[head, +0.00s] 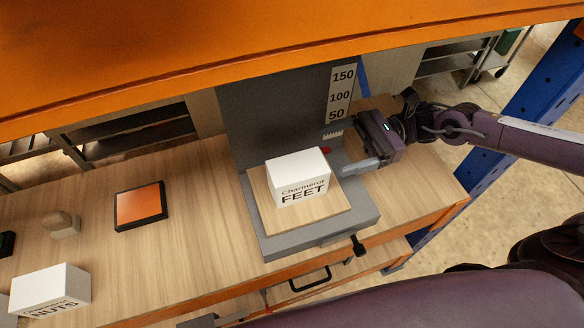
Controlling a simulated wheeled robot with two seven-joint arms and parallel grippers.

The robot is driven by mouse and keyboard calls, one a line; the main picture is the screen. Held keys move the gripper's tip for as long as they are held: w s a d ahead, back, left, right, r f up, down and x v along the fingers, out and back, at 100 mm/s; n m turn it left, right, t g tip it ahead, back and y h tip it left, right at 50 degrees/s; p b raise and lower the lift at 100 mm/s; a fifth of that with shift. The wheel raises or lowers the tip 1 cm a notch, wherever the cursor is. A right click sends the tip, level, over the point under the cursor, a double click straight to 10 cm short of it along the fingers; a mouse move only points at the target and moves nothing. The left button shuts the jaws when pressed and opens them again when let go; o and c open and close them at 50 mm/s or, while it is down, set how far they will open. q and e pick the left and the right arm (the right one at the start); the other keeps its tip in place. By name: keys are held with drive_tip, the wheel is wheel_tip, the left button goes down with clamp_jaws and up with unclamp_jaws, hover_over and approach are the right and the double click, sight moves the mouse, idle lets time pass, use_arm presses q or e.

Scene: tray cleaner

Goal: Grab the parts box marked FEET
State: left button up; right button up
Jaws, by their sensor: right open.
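The white parts box marked FEET (297,178) stands upright on a wooden board (330,217) on the grey platform of a measuring stand (368,216). Its printed side faces me. My right gripper (352,167) is just to the right of the box, with its arm coming in from the right. It is open, and a grey finger points toward the box with a small gap between them. The other finger is hard to make out. My left gripper is not seen.
A white box marked NUTS (50,289) stands at the lower left. An orange-topped black square (140,205) and a small wooden block (64,225) lie on the table (185,250). An orange shelf (230,40) crosses above. A black knob (358,245) juts from the stand's front.

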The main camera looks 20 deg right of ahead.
sight(306, 164)
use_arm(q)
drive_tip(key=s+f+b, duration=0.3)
use_arm(e)
wheel_tip(306, 164, down, 3)
drive_tip(key=shift+s+d+r, duration=0.1)
drive_tip(key=shift+d, duration=0.05)
drive_tip(key=a+p, duration=0.5)
drive_tip(key=a, duration=0.2)
drive_tip(key=shift+a+r, duration=0.15)
drive_tip(key=shift+a, duration=0.25)
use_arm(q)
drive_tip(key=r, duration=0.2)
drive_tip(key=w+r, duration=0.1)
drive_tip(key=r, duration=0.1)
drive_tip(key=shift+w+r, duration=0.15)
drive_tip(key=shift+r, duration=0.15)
use_arm(e)
drive_tip(key=shift+s+f, duration=0.1)
drive_tip(key=shift+f, duration=0.1)
drive_tip(key=shift+c, duration=0.4)
drive_tip(key=c, duration=1.2)
